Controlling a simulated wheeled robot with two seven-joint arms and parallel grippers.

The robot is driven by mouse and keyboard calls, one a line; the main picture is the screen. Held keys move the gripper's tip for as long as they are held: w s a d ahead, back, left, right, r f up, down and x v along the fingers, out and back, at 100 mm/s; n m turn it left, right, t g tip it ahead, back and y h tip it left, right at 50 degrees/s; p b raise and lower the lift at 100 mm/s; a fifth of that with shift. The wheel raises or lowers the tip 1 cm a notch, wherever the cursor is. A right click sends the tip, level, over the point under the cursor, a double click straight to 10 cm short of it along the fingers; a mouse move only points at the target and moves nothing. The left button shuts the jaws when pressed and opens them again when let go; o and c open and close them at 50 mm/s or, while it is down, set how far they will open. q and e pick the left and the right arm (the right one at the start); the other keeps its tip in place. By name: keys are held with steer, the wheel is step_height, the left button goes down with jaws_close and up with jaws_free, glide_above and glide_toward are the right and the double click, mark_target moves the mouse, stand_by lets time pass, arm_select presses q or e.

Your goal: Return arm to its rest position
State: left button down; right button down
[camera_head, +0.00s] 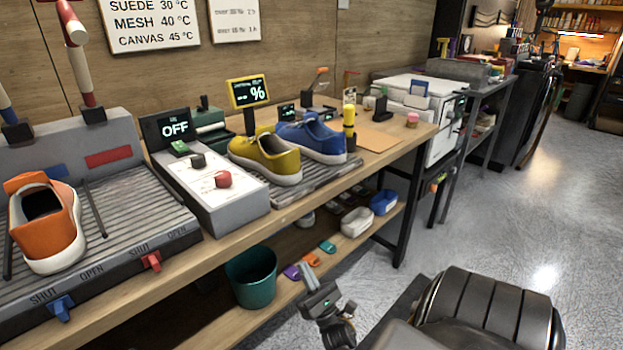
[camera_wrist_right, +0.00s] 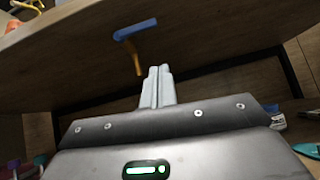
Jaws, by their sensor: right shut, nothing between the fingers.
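My right gripper (camera_head: 309,279) is low in front of the bench, near the lower shelf, apart from the bench objects. In the right wrist view its two fingers (camera_wrist_right: 157,82) are pressed together with nothing between them. My right arm comes in from the bottom right in the head view. My left gripper does not show in either view. An orange sneaker (camera_head: 45,222) stands on the ribbed tray at the left. A yellow sneaker (camera_head: 264,157) and a blue sneaker (camera_head: 312,139) stand side by side on a mat beside the control box (camera_head: 212,184).
The wooden bench (camera_head: 246,230) edge runs close beyond my gripper. A teal bin (camera_head: 251,277) stands on the lower shelf near it, with small coloured pieces (camera_head: 291,272) alongside. The floor (camera_head: 480,215) at the right is clear.

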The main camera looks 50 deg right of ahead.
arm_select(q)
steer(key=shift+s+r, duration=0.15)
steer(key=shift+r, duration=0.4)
arm_select(e)
steer(key=shift+v, duration=1.65)
steer(key=shift+d, duration=0.1)
